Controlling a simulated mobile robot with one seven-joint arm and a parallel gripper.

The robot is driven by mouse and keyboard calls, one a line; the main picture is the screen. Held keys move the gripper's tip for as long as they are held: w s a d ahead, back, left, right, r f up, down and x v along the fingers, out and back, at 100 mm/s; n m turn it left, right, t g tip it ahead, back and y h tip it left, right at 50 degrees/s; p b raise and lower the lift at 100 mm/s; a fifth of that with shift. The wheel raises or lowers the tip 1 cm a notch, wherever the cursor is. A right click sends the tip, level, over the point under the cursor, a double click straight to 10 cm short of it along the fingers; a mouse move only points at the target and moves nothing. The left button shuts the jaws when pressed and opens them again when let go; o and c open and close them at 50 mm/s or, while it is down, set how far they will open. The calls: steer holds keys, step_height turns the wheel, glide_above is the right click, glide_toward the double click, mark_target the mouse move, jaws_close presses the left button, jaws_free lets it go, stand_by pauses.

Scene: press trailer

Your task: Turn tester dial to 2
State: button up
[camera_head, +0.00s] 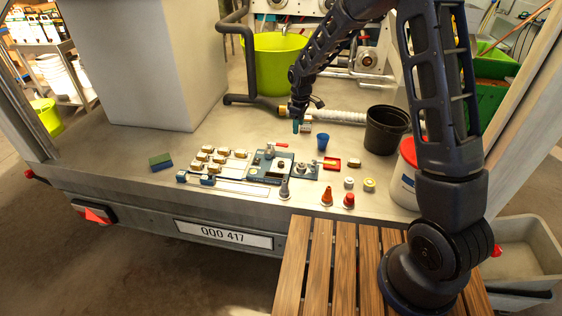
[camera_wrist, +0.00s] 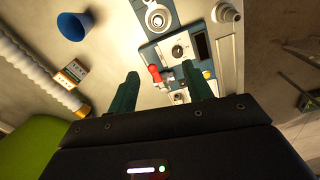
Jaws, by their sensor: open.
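The tester is a blue-edged panel with pale plates on the trailer deck. In the wrist view its dial (camera_wrist: 178,51) is a small dark knob on a pale square plate, beside a dark window (camera_wrist: 201,45). The dial's markings are too small to read. In the head view the tester (camera_head: 257,176) sits in the middle of the deck. My gripper (camera_head: 297,124) hangs above the deck behind the tester. In the wrist view my gripper (camera_wrist: 163,88) has its two green fingers apart with nothing held between them. The dial lies beyond the fingertips, apart from them.
A red-handled part (camera_wrist: 154,73) is on the tester near the fingers. A blue cup (camera_head: 322,142), black bucket (camera_head: 386,130) and ribbed white hose (camera_head: 340,116) stand close by. Several pale-topped blocks (camera_head: 220,158) lie left of the tester.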

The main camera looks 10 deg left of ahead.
steer(key=n, duration=0.2)
glide_above(281, 163)
step_height(281, 163, down, 8)
steer(key=shift+g, duration=0.3)
step_height(281, 163, down, 12)
steer(key=shift+w+r, duration=0.15)
steer(key=shift+r, duration=0.1)
steer(key=shift+c, duration=0.2)
steer(key=c, duration=0.9)
